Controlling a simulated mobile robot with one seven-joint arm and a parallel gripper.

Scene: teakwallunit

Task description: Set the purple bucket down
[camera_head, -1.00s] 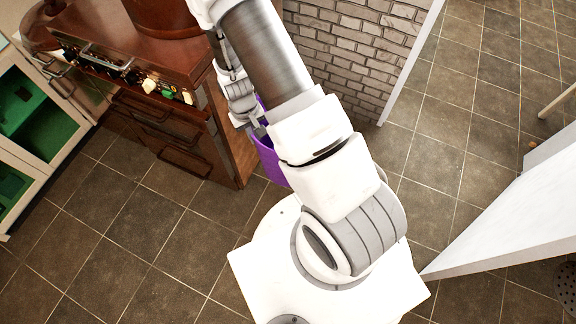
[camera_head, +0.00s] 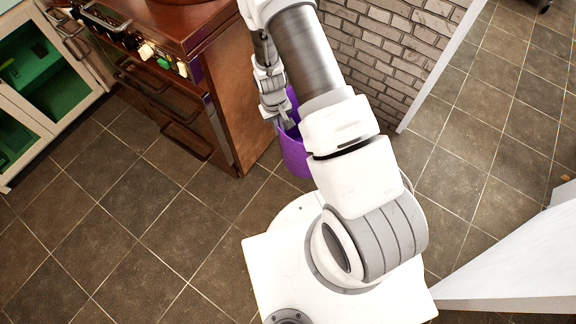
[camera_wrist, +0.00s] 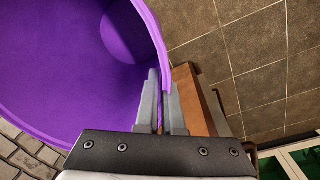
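The purple bucket (camera_head: 294,152) hangs beside my arm in the head view, partly hidden behind the arm. In the wrist view the bucket (camera_wrist: 70,70) fills the upper left, and I look into its open, empty-looking inside. My gripper (camera_wrist: 161,105) is shut on the bucket's rim, with one finger inside the wall and one outside. In the head view my gripper (camera_head: 285,122) is at the bucket's near left rim. Whether the bucket's bottom touches the floor is hidden.
A brown stove (camera_head: 215,75) with knobs and drawers stands just left of the bucket. A brick wall (camera_head: 385,50) is behind to the right. A white panel (camera_head: 515,265) stands at the lower right. The tiled floor (camera_head: 130,220) is clear at the left front.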

